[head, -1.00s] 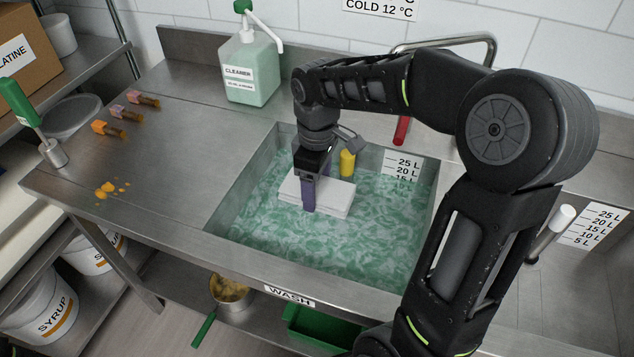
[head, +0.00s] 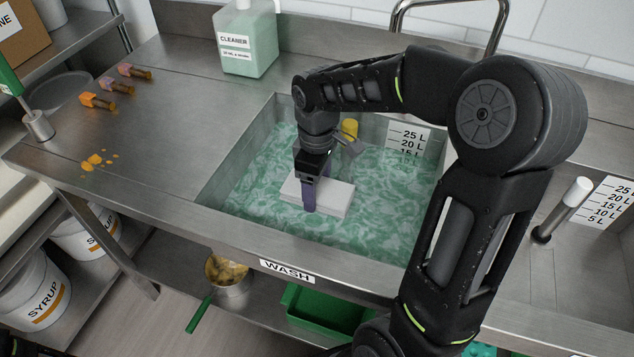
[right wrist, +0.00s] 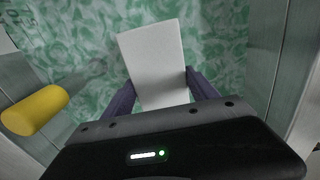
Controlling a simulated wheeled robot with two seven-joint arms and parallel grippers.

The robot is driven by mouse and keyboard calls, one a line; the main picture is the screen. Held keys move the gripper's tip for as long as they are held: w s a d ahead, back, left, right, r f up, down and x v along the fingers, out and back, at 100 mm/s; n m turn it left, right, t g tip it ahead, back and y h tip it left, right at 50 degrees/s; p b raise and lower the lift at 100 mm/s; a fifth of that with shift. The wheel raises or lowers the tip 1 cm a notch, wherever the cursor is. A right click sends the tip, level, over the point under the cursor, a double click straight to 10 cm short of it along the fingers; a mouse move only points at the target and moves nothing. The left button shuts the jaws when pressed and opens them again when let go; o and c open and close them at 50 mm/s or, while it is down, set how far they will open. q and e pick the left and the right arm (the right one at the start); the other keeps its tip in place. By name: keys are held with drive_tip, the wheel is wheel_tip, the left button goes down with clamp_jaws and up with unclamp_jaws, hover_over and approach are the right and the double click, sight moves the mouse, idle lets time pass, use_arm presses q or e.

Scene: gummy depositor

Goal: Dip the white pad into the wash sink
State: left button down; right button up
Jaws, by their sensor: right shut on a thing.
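The white pad (head: 335,197) is a flat rectangular block in the wash sink (head: 228,221), at the surface of the green, foamy water (head: 380,237). Its top face shows above the water; how deep its underside sits is hidden. My right gripper (head: 309,197) points down into the sink and is shut on the pad, with a purple finger on its near side. In the right wrist view the pad (right wrist: 155,60) lies between the two purple fingers (right wrist: 160,95), green water around it. My left gripper is not in view.
A yellow-topped object (head: 349,129) stands at the sink's back wall, near my gripper. The cleaner jug (head: 247,50) is behind the sink.

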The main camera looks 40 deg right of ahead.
drive_tip(key=shift+f+b, duration=1)
drive_tip(key=shift+f, duration=0.8)
wheel_tip(320, 180, up, 13)
drive_tip(key=p, duration=1)
drive_tip(key=shift+r+p, duration=0.1)
drive_tip(key=shift+p, duration=0.25)
drive_tip(key=shift+r, duration=0.1)
wheel_tip(320, 180, up, 5)
drive_tip(key=p, duration=0.4)
